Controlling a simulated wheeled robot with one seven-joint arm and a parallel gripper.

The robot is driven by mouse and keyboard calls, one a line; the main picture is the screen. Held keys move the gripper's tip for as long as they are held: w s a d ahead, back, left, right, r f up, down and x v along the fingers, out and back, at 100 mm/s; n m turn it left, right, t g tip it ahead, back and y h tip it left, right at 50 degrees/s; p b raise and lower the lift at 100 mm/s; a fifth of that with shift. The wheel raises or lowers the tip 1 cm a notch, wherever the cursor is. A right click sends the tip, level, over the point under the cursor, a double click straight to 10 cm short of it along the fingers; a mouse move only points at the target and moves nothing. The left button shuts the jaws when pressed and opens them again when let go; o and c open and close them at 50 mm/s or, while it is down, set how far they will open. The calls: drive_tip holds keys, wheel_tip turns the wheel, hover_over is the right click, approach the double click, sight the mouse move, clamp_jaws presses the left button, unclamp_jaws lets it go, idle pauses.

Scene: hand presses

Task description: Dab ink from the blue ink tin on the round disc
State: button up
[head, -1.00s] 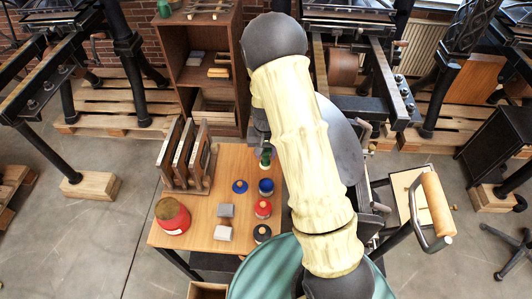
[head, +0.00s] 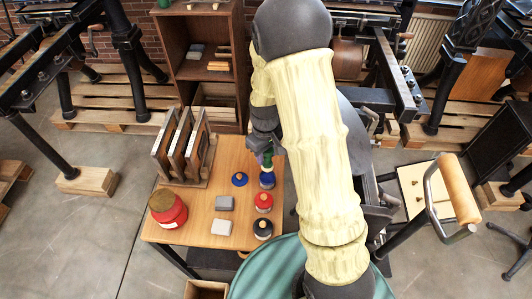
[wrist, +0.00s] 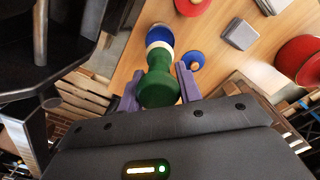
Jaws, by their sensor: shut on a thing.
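My gripper (wrist: 158,88) is shut on the green handle of a dabber (wrist: 160,75). The dabber has a cream-coloured collar below the green handle. It also shows in the head view (head: 267,160), pointing down over the blue ink tin (head: 267,182). In the wrist view blue shows just beyond the collar, in line with the dabber. The dabber's lower end is hidden, so I cannot tell whether it touches the ink. The round disc (head: 352,142) is a dark grey plate on the press, mostly hidden behind my arm.
A blue lid with a knob (head: 239,179) lies left of the tin. A red tin (head: 263,202) and a dark tin (head: 263,229) stand in front. Two grey blocks, a large red can (head: 168,209) and a rack of frames (head: 184,150) share the wooden table (head: 193,245).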

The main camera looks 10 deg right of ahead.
sight(266, 165)
drive_tip(key=shift+f+b, duration=2)
drive_tip(key=shift+f, duration=0.55)
drive_tip(key=shift+f, duration=0.45)
idle(0.3)
drive_tip(key=shift+s, duration=0.1)
drive_tip(key=shift+r+p, duration=1.55)
drive_tip(key=shift+r, duration=0.55)
